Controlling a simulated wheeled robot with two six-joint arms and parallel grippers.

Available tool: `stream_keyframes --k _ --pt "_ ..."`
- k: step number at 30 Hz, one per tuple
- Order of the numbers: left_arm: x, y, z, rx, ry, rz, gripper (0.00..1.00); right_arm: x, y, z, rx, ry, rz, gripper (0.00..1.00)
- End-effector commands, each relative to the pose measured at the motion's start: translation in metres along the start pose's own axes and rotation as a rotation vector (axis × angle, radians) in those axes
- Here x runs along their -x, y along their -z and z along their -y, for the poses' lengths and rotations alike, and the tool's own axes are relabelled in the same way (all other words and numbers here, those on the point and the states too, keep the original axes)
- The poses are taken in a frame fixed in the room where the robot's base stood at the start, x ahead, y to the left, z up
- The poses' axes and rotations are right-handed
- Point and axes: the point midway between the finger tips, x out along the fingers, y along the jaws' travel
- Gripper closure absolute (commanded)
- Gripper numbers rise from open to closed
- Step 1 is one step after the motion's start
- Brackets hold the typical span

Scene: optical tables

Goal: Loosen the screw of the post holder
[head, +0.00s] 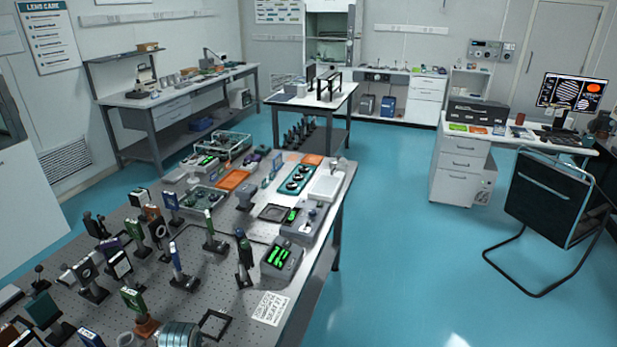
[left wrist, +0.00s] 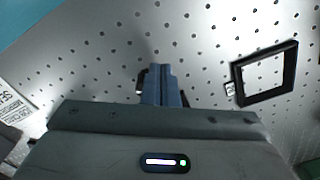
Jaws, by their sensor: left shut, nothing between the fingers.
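Several posts in holders stand upright on the perforated optical table (head: 230,310) in the head view. My left gripper (left wrist: 163,72) shows in the left wrist view, fingers together and empty, over the perforated surface. Small dark parts beside its fingers are mostly hidden, and I cannot tell what they are. My right gripper is in neither view.
A flat black square frame (left wrist: 265,75) lies right of the fingers; it also shows in the head view (head: 214,324). A printed card (head: 270,308) lies by the table's edge. A box with green displays (head: 282,260) stands behind it. Open blue floor (head: 410,250) is at the right.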

Motion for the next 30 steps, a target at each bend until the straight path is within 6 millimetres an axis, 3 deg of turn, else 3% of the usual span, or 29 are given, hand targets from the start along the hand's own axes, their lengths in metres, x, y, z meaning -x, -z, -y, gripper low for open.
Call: stream_keyframes --k 15,30 --pt "0.055 0.000 0.000 0.000 0.000 0.000 1.00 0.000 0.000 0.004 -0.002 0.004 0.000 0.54" --pt "0.057 0.008 -0.001 0.005 0.001 -0.001 1.00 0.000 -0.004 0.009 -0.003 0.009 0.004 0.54"
